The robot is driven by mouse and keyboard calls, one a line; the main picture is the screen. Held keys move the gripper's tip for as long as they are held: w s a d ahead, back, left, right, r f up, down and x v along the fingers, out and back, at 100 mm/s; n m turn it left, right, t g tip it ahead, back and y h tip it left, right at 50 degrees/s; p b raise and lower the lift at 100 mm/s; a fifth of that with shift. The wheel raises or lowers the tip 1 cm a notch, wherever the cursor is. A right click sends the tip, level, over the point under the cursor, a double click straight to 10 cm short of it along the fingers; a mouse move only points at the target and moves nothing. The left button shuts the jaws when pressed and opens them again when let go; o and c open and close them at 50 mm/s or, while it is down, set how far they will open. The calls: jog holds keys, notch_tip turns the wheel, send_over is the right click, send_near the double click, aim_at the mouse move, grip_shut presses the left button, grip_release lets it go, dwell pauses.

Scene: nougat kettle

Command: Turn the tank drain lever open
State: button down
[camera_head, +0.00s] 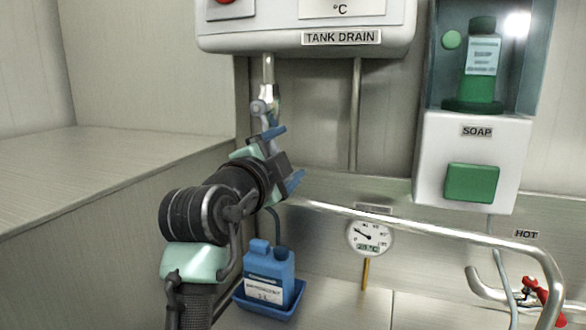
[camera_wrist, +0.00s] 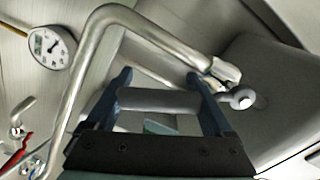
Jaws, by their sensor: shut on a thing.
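The tank drain valve (camera_head: 263,107) hangs on a metal pipe under the white tank box, below the TANK DRAIN label (camera_head: 341,37). My gripper (camera_head: 284,156) is just below the valve, its blue fingers around the lever. In the wrist view, the grey lever (camera_wrist: 160,100) lies across between the two blue fingers of my gripper (camera_wrist: 158,80), and the round valve end (camera_wrist: 240,97) shows just beyond the right finger. In the head view the lever is mostly hidden by my gripper.
A chrome rail (camera_head: 420,227) runs to the right of my gripper. A round gauge (camera_head: 370,236) is behind it. A blue bottle (camera_head: 269,278) stands in a blue tray (camera_head: 267,312) below my arm. A soap dispenser (camera_head: 470,150) is on the right wall. A bent metal pipe (camera_wrist: 85,70) is close in the wrist view.

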jog(key=shift+w+a+f+m, duration=0.1)
jog(key=shift+a+f+m, duration=0.1)
jog(key=shift+a+m, duration=0.1)
dwell(0.4)
grip_release()
jog(key=shift+r, duration=0.1)
jog(key=shift+r, duration=0.1)
